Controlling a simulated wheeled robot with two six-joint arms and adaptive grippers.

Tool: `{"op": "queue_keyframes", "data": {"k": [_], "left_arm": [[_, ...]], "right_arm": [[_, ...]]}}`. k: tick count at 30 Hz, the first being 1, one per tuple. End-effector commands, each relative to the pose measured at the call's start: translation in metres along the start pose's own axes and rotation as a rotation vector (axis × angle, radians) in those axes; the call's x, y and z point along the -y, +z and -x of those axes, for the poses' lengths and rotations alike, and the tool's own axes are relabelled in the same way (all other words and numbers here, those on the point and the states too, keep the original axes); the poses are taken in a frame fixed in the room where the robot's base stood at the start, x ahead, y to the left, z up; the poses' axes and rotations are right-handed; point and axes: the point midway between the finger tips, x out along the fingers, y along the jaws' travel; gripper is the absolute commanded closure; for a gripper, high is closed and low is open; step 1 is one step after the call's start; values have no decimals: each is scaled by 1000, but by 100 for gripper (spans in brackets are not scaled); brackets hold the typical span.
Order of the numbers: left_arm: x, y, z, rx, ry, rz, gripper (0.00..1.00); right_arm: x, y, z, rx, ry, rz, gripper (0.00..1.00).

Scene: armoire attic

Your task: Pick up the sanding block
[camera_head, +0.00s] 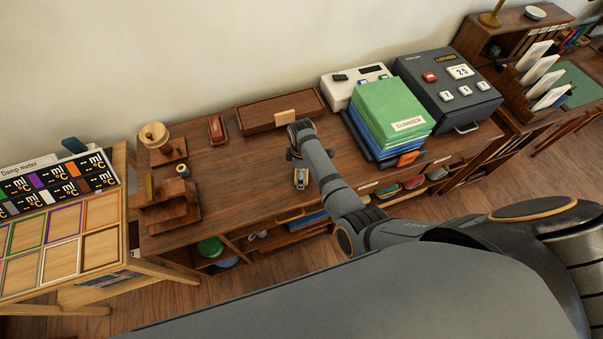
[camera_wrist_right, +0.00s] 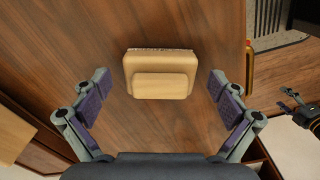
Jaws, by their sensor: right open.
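The sanding block (camera_wrist_right: 160,75) is a pale tan block with a raised, rounded grip, lying on brown wood in the right wrist view. My right gripper (camera_wrist_right: 160,90) is open and empty, its purple-padded fingers spread on either side of the block and apart from it.
A dark calendar machine (camera_head: 445,88) is at the right. Bare desk lies left of my arm.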

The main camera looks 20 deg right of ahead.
Motion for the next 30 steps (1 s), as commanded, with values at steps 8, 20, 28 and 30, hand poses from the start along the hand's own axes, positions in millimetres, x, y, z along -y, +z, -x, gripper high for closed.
{"op": "queue_keyframes", "data": {"k": [8,20,28,30], "left_arm": [[0,0,0,0,0,0,33],[0,0,0,1,0,0,33],[0,0,2,1,0,0,33],[0,0,3,1,0,0,33]], "right_arm": [[0,0,0,0,0,0,26],[0,0,1,0,1,0,68],[-1,0,14,-1,3,0,68],[-2,-1,26,-1,4,-1,68]]}}
